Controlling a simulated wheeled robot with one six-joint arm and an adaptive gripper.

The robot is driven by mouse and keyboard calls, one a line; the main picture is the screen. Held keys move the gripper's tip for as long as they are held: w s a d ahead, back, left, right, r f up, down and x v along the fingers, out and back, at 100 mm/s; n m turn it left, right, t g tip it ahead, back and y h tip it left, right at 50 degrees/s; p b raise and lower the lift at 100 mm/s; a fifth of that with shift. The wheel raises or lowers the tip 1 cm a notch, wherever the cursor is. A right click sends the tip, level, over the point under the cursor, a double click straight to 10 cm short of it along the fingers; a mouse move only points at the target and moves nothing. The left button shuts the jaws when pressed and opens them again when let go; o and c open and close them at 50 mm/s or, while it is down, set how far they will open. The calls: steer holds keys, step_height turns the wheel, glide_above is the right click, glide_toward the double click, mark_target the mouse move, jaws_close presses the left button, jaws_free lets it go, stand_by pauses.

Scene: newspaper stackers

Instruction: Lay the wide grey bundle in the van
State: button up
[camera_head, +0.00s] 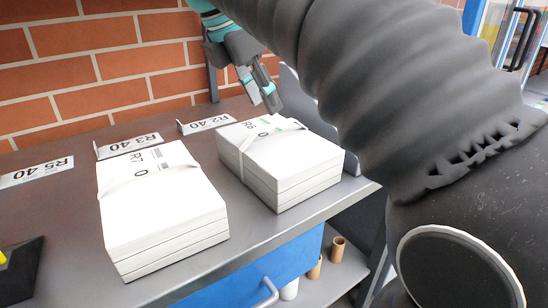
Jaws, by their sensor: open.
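Two white strapped bundles lie on the grey bench (60,237). The left bundle (160,205) is labelled R7 0, and the right bundle (280,165) has a label that seems to read R6 0. No wide grey bundle can be made out, and the van is not recognisable in this view. My gripper (266,98) is open and empty, above the back of the right bundle and apart from it. My own dark sleeved arm covers the right half of the view.
Label plates R5 40 (37,172), R3 40 (132,146) and R2 40 (205,123) stand along the back of the bench, before a brick wall (70,70). A black and yellow object (18,270) sits front left. Cardboard tubes (337,250) stand below.

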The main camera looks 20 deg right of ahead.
mark_target(275, 124)
steer(key=shift+b+x, duration=0.65)
steer(key=shift+x, duration=2.25)
jaws_close()
steer(key=shift+r, duration=0.1)
